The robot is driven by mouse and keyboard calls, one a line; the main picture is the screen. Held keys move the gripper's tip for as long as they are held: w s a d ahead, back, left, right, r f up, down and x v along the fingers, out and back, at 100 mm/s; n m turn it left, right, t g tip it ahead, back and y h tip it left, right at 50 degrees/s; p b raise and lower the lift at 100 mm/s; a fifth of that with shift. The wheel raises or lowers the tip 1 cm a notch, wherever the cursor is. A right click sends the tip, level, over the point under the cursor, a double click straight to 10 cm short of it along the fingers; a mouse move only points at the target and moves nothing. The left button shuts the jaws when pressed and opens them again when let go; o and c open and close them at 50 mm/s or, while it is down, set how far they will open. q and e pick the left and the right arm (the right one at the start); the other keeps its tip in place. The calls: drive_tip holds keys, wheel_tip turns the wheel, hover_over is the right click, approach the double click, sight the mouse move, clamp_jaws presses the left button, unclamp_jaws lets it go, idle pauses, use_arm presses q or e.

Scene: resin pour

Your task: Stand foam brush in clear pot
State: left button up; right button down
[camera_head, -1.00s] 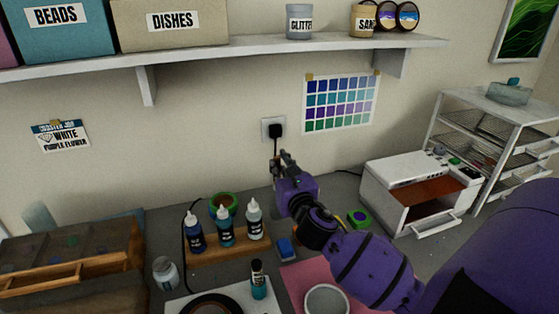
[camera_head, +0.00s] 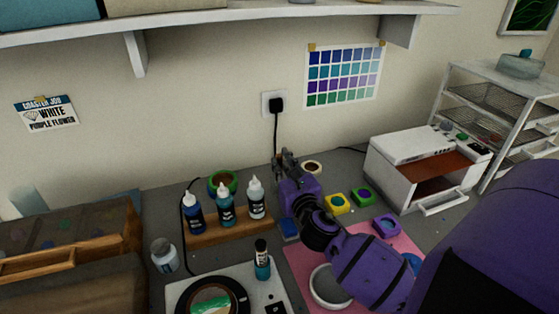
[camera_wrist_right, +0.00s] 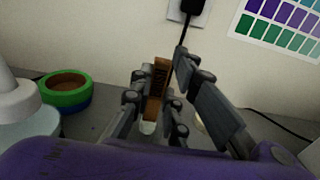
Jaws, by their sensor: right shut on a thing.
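My right gripper (camera_head: 287,158) is over the back of the worktop, in front of the wall socket. In the right wrist view its fingers (camera_wrist_right: 160,100) are closed around a slim brown wooden piece with dark marks (camera_wrist_right: 158,88), which has a pale end (camera_wrist_right: 148,127) at the bottom. It looks like the foam brush, held roughly upright, but its head cannot be made out. A pale, glassy jar (camera_head: 164,256) stands at the left, apart from the gripper; I cannot tell whether it is the clear pot. My left gripper is out of view.
Several dropper bottles (camera_head: 225,204) stand in a wooden rack (camera_head: 230,231), with a green-rimmed tape roll (camera_head: 222,182) behind. A white oven (camera_head: 425,165) is at the right. A pink mat (camera_head: 305,262) bears a white bowl (camera_head: 328,287). Small yellow (camera_head: 338,204) and green (camera_head: 362,195) blocks sit near my arm.

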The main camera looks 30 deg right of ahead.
drive_tip(key=shift+f, duration=0.1)
idle(0.3)
drive_tip(key=c, duration=1.6)
unclamp_jaws()
drive_tip(key=v, duration=1.2)
drive_tip(key=shift+f, duration=0.1)
